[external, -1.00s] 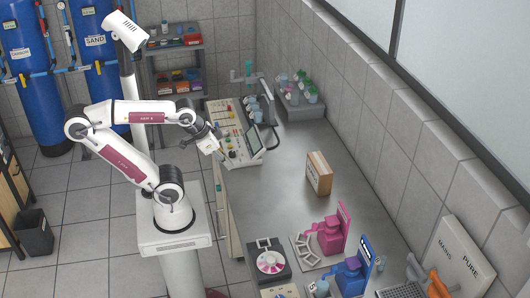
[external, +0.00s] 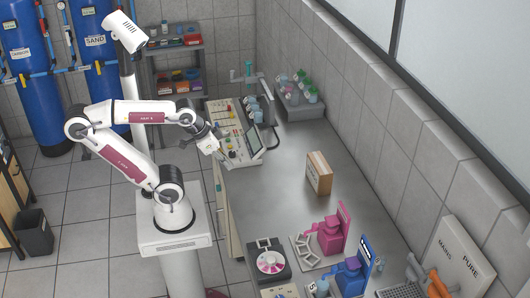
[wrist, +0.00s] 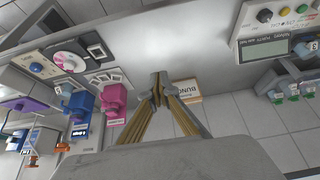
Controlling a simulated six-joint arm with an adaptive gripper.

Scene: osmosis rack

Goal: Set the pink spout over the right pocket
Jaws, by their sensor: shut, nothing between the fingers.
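The pink dispenser (external: 328,236) with its spout stands on a pale base plate on the right part of the bench. White square frames (external: 303,248), which may be the pockets, lie at its left. The wrist view also shows the pink dispenser (wrist: 113,99) and the white frames (wrist: 106,78) left of my fingers. Which frame the spout is over cannot be told. My gripper (external: 220,153) is shut and empty, near the control panel at the far end of the bench, well away from the pink dispenser. Its fingertips (wrist: 160,90) meet in the wrist view.
A blue dispenser (external: 350,276) stands in front of the pink one. A dark unit with a pink and white disc (external: 270,262) is left of them. A cardboard box (external: 318,174) stands mid-bench. The control panel (external: 238,133) is beside my gripper. Bare bench (external: 265,200) lies between.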

